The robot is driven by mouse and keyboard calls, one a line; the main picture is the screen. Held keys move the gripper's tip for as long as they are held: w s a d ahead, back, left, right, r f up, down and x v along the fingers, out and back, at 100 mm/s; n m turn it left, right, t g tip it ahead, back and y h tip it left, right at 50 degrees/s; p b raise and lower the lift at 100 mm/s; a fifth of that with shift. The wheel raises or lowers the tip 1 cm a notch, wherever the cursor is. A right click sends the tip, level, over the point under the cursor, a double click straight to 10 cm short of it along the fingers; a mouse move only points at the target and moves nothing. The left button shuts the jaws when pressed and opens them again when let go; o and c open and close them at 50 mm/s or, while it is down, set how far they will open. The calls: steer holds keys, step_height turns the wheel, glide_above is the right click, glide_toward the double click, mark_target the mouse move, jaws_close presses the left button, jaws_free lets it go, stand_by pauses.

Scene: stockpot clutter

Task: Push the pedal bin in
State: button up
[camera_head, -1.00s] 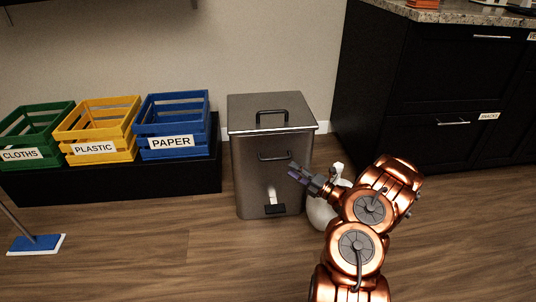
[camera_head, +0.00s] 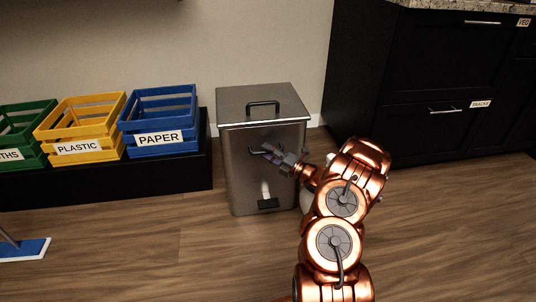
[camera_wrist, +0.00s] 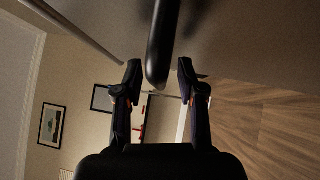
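The pedal bin (camera_head: 240,178) is a tall grey metal box standing on the floor against the wall, with its lid (camera_head: 233,101) shut. I see no clear contact.
Blue (camera_head: 158,145), yellow (camera_head: 78,147) and green (camera_head: 20,158) crates stand on a low black bench (camera_head: 190,174) at the left. Black cabinets (camera_head: 420,125) stand at the right. A white object (camera_head: 306,201) is mostly hidden behind my arm.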

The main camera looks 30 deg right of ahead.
jaws_close()
stand_by(0.3)
stand_by(0.4)
